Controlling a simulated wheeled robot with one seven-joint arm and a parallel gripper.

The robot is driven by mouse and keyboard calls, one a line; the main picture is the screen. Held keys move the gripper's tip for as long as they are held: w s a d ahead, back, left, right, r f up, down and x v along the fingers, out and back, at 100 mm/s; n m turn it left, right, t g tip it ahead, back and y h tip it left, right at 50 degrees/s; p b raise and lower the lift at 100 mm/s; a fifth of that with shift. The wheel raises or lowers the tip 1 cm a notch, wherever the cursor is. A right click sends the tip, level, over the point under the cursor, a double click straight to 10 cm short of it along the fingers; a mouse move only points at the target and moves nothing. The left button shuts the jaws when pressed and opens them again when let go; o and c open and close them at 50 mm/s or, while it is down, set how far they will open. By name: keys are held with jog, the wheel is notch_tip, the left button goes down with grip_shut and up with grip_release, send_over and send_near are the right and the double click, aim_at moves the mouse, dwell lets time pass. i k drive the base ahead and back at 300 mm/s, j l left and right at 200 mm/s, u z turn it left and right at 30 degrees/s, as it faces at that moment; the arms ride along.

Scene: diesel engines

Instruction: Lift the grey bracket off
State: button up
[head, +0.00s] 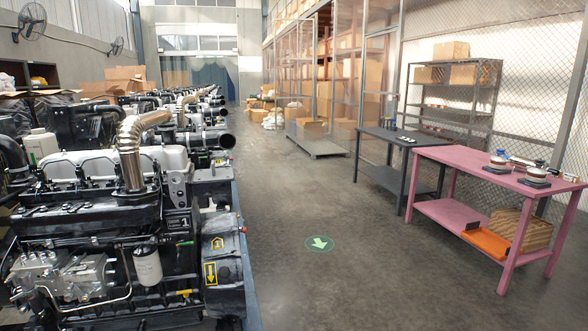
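A black diesel engine (95,240) with pale grey upper covers fills the left foreground. A small upright grey plate with holes, possibly the grey bracket (178,187), stands near the right end of the engine's top, just right of the bent metal exhaust pipe (130,155). It appears to be in place on the engine; how it is fastened is too small to tell. Other grey metal parts (65,275) sit low on the engine's front, so I cannot be certain which piece is the bracket. My gripper is not in view.
More engines recede in a row behind the first. A pink table (465,170) and a dark table (395,145) stand at right. A pallet (317,145) lies farther back.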

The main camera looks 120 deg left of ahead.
aim_at(213, 174)
jog(key=u, duration=3.85)
jog(key=l+u, duration=0.3)
jog(key=l, duration=0.25)
jog(key=l+u, duration=0.35)
jog(key=l, duration=0.15)
jog(key=i+l+u, duration=0.4)
jog(key=i+l, duration=0.2)
jog(key=i, duration=0.4)
jog(key=i+l+u, duration=0.35)
jog(key=i+l, duration=0.55)
